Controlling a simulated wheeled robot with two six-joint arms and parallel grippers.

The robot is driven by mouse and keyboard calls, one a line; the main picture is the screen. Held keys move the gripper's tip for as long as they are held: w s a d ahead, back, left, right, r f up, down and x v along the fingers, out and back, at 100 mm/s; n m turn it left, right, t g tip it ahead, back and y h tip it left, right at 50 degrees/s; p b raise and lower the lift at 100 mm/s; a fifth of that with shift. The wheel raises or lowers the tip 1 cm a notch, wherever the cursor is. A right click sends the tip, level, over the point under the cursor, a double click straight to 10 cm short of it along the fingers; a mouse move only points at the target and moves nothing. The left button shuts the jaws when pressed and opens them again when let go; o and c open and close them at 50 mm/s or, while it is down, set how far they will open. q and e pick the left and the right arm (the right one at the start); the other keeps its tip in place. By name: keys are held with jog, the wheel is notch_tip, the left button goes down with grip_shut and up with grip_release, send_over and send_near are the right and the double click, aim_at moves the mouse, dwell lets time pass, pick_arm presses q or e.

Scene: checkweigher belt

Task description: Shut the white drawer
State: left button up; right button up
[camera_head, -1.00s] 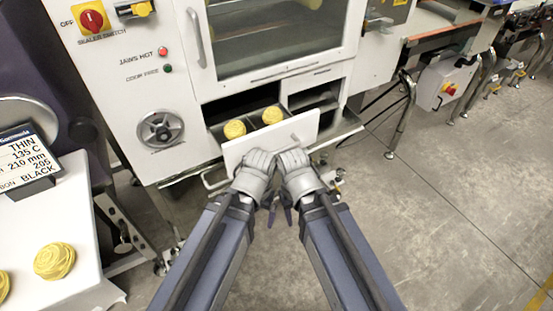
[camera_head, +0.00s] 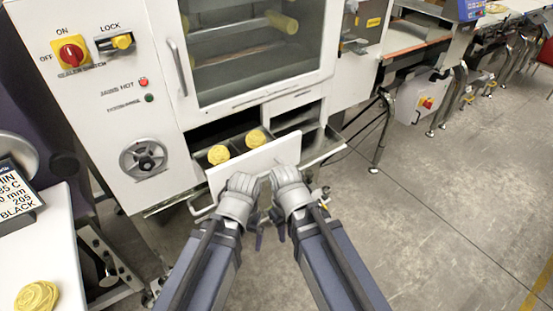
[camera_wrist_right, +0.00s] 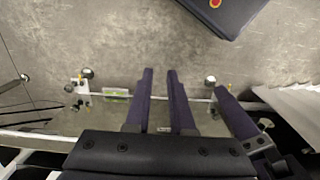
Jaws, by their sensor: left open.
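The white drawer (camera_head: 253,164) is pulled out of the white cabinet. Its front panel stands clear of the opening. Two yellow round pieces (camera_head: 218,154) (camera_head: 256,138) sit in the drawer behind the panel. My left gripper (camera_head: 242,192) is at the lower middle of the panel and open; its fingers are mostly hidden. My right gripper (camera_head: 287,186) is beside it, near the panel's right part. I cannot tell whether either touches the panel. In the right wrist view the right gripper's two purple fingers (camera_wrist_right: 160,98) are apart with nothing between them.
An open compartment with a tray (camera_head: 322,150) is right of the drawer. A white table (camera_head: 60,240) with a yellow piece (camera_head: 37,296) is at left. The floor (camera_head: 430,200) at right is clear.

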jog(key=w+d+r+n+y+p, duration=0.1)
jog(key=w+r+n+p, duration=0.1)
jog(key=r+n, duration=0.1)
jog(key=w+d+r+n+y+p, duration=0.1)
jog(key=w+r+n+p, duration=0.1)
jog(key=w+r+n, duration=0.1)
jog(key=w+d+r+n+y+p, duration=0.1)
jog(key=w+r+n+y+p, duration=0.1)
jog(key=w+r+n+p, duration=0.1)
jog(key=shift+d+r+t, duration=0.3)
jog(key=shift+t, duration=0.1)
grip_shut()
jog(key=w+d+r+n+t+y+p, duration=0.2)
jog(key=w+d+r+n+p, duration=0.3)
jog(key=r+n, duration=0.3)
jog(key=shift+w+d+r+y, duration=0.15)
jog(key=shift+w+d+y, duration=0.55)
jog(key=shift+w, duration=0.1)
